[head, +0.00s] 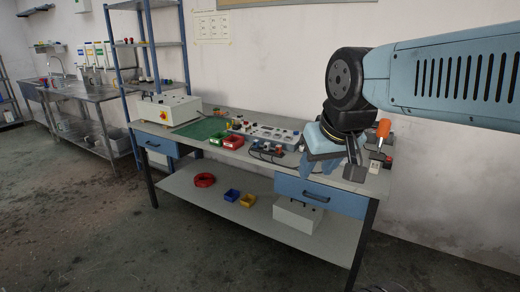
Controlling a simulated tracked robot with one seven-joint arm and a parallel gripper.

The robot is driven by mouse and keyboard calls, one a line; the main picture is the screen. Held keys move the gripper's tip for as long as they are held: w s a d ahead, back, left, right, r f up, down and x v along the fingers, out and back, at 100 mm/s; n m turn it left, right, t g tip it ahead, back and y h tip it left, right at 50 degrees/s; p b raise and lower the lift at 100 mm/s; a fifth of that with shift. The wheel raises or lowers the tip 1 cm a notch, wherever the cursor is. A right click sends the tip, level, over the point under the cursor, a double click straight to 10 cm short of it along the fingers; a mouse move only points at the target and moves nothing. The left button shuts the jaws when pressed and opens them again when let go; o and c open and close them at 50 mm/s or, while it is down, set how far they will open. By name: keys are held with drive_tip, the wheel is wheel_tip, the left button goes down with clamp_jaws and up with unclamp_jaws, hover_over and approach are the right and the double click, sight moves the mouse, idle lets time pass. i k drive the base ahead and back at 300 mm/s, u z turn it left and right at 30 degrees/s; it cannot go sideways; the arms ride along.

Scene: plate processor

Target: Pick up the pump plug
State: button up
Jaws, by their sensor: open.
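My gripper (332,172) is light blue with dark parts and hangs over the right end of the workbench (335,190). Its jaws are open and I see nothing held between them. I cannot tell which small item is the pump plug. Small dark parts with cables (268,151) lie on the bench left of my gripper. A small pale block (375,167) sits to its right near the bench edge. My gripper and wrist hide part of the bench top behind them.
A red bin (233,142), green mat (200,128), grey panel (265,133) and white box (165,108) stand on the bench. An orange-handled tool (383,129) is at the right. The lower shelf holds a red coil (204,180) and bins. Floor in front is clear.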

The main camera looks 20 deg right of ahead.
sight(268, 145)
drive_tip(key=z, duration=0.5)
drive_tip(key=i, duration=1.8)
drive_tip(key=u, duration=0.5)
